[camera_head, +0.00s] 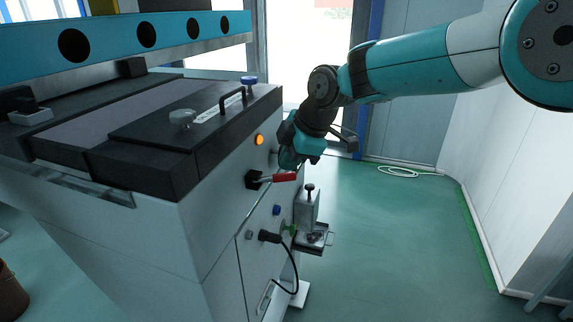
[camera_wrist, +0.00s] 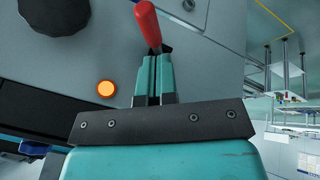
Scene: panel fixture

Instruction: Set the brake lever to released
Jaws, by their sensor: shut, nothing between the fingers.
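The brake lever (camera_head: 283,177) has a red handle and a black base on the side of the grey cabinet. In the head view its handle points to the right, roughly level. In the wrist view the red handle (camera_wrist: 149,22) shows just beyond my fingertips. My gripper (camera_wrist: 153,62) is shut and empty, its closed fingers pointing at the lever. I cannot tell whether the fingertips touch it. In the head view my gripper (camera_head: 290,160) is beside the panel, just above the lever, and its fingertips are hard to make out.
An orange lamp (camera_head: 259,140) glows above the lever, and it also shows in the wrist view (camera_wrist: 106,89). Below are a blue knob (camera_head: 277,210), a black plug with a cable (camera_head: 269,237) and a small protruding bracket (camera_head: 314,237). Open green floor (camera_head: 390,240) lies to the right.

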